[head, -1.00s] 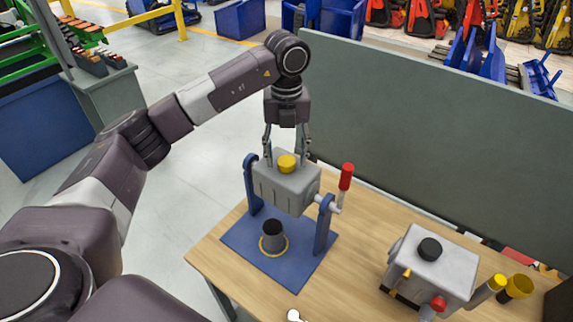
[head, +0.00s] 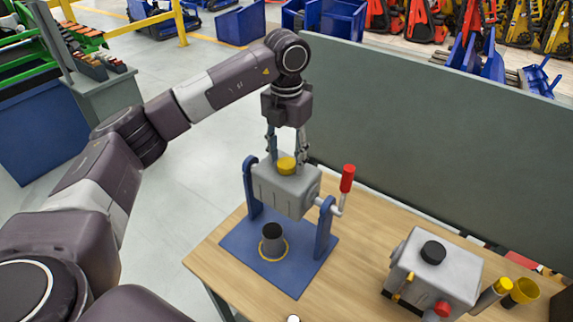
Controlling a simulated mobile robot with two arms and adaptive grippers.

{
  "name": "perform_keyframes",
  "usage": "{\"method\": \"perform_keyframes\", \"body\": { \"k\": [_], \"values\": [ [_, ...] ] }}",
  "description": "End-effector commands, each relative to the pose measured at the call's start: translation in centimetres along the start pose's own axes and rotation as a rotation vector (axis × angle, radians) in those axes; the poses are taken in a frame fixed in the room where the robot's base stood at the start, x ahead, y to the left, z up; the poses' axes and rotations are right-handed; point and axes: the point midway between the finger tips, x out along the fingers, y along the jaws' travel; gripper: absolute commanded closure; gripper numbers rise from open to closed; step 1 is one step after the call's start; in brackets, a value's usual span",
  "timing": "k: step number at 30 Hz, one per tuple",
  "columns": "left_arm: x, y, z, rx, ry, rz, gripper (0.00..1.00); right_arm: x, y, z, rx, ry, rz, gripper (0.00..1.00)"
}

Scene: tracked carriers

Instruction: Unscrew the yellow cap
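The yellow cap (head: 287,166) sits on top of a grey box (head: 286,190) that hangs between two blue uprights. My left gripper (head: 287,160) points down over the box, with its two fingers apart on either side of the cap. I cannot tell whether the fingers touch the cap. My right gripper is not in view.
The box's stand has a blue base plate (head: 245,246) with a dark-topped cylinder (head: 273,240) on it. A red-handled crank (head: 347,179) is at its right. A grey-green panel (head: 420,125) rises behind the table.

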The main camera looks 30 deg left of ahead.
Motion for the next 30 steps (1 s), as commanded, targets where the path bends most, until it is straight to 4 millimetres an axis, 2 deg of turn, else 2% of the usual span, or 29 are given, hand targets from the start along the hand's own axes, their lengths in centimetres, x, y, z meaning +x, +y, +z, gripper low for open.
{"method": "perform_keyframes", "body": {
  "k": [1,9,17,30],
  "values": [
    [0.01,0.00,-0.01,0.000,0.000,0.000,0.63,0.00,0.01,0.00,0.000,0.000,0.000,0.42],
    [0.02,-0.01,-0.01,-0.001,0.000,0.000,0.92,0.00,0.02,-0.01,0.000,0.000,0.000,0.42],
    [0.01,-0.01,-0.01,-0.047,0.001,0.000,0.92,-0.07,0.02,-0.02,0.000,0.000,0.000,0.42],
    [0.00,-0.01,-0.04,-0.653,0.001,0.001,0.92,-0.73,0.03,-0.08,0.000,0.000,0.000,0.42]
  ]
}}
